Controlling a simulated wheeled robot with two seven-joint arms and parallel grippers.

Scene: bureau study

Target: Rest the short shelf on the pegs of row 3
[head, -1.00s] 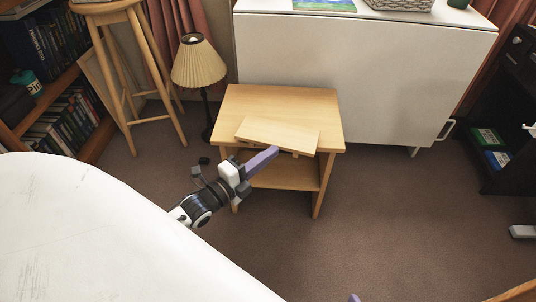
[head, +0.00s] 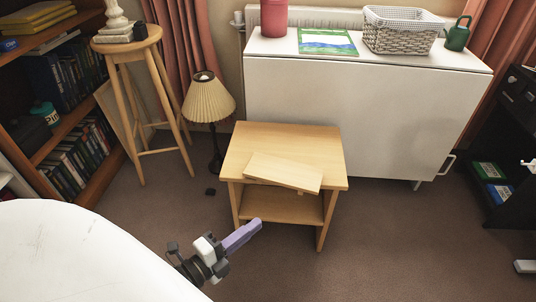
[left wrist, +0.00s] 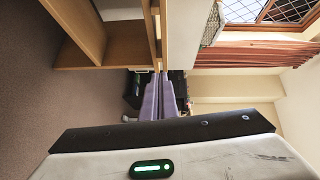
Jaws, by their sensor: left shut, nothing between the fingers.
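The short shelf, a pale wooden board (head: 284,172), lies flat and askew on top of the small wooden side table (head: 240,143). Its front right corner is near the table's front edge. My left gripper (head: 257,224) is shut and empty, in front of the side table and lower than its top, apart from the board. In the left wrist view its purple fingers (left wrist: 160,100) are together. My right gripper is not in view. No pegs can be made out in these frames.
A white drop-leaf table (head: 350,115) stands behind, bearing a wicker basket (head: 402,32). A lamp (head: 209,98) and a wooden stool (head: 128,50) stand left of the side table. A bookcase (head: 60,110) is at the far left.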

